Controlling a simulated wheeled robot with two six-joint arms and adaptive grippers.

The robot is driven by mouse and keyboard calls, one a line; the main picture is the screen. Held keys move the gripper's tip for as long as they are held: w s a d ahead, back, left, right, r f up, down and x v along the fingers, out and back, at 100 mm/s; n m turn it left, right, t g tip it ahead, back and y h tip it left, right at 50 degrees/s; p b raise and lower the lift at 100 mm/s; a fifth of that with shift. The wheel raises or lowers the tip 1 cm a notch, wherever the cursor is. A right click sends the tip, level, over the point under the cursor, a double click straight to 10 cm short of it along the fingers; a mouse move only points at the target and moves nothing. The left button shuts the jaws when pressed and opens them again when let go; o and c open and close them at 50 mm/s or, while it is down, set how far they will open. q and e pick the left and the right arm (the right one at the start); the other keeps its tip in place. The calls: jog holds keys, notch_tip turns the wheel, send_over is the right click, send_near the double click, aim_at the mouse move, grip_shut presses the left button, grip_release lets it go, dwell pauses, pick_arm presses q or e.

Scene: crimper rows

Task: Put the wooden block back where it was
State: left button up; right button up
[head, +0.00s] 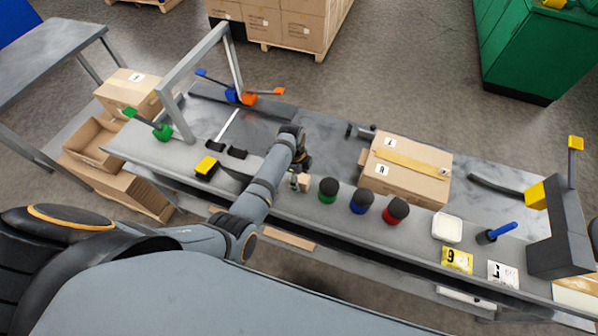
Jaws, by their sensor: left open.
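My left gripper (300,172) is open and low over the bench, right at the block. Its dark fingers partly hide the block. I cannot tell whether the fingers touch it or whether it is between them. My right gripper is not in view.
Green (327,190), blue (361,201) and red (396,211) canisters stand in a row close to the right of the block. A cardboard box (405,183) lies behind them. A grey frame (182,70) and colored-handled tools stand left.

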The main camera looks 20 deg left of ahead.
pick_arm(q)
notch_tip(320, 180, up, 12)
jog(key=a, duration=0.1)
jog(key=shift+a+f, duration=0.2)
dwell(0.3)
